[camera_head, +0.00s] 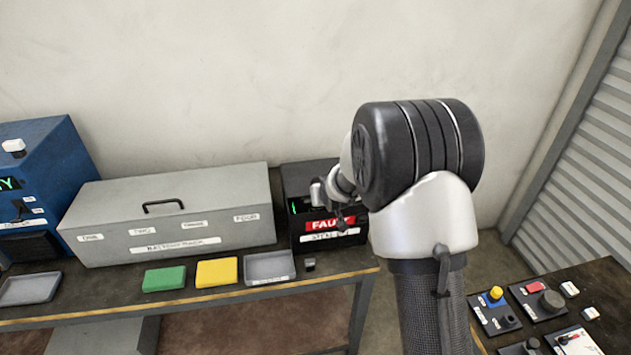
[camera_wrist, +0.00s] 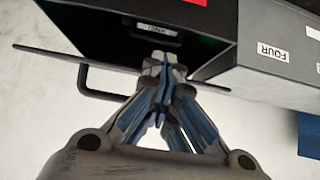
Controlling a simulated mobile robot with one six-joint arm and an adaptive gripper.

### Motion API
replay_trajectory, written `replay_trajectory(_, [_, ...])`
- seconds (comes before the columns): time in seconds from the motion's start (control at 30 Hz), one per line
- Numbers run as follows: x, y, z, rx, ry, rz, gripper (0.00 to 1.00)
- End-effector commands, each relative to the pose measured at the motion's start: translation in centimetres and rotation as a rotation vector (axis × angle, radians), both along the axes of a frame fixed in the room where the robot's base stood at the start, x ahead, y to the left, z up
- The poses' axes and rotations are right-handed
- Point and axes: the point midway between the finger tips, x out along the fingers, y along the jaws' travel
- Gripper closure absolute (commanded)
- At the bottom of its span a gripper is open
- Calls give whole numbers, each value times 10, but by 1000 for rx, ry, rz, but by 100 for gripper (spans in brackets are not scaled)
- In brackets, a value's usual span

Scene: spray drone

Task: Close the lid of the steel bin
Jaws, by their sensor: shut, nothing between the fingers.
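A dark box with a red FAULT sign (camera_head: 331,224) stands at the right end of the back bench; I take it for the steel bin, though its lower label is hard to read. In the wrist view its dark face (camera_wrist: 95,22) has a faint green glow and a small label. A thin lid-like plate (camera_wrist: 55,53) with a black bar handle (camera_wrist: 84,80) shows nearly edge-on there; how far it is open I cannot tell. My gripper (camera_wrist: 162,65) is shut and empty, its tips in front of the plate and dark face. Contact is unclear. My arm hides part of the box in the head view.
A long grey box (camera_head: 190,200) with a top handle stands immediately left. Green (camera_head: 164,279) and yellow (camera_head: 216,272) blocks and a grey tray (camera_head: 270,266) lie before it. A blue machine (camera_head: 50,170) is far left. A control-panel table (camera_head: 600,275) stands at right.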

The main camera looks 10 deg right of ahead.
Motion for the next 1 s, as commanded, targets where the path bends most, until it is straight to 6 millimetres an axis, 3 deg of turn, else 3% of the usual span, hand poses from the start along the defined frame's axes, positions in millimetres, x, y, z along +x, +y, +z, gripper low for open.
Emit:
replay_trajectory(0.5, [-7, 1, -50, 0, -7, 1, 100])
replay_trajectory(1.0, [-10, 0, -59, 1, 0, 1, 100])
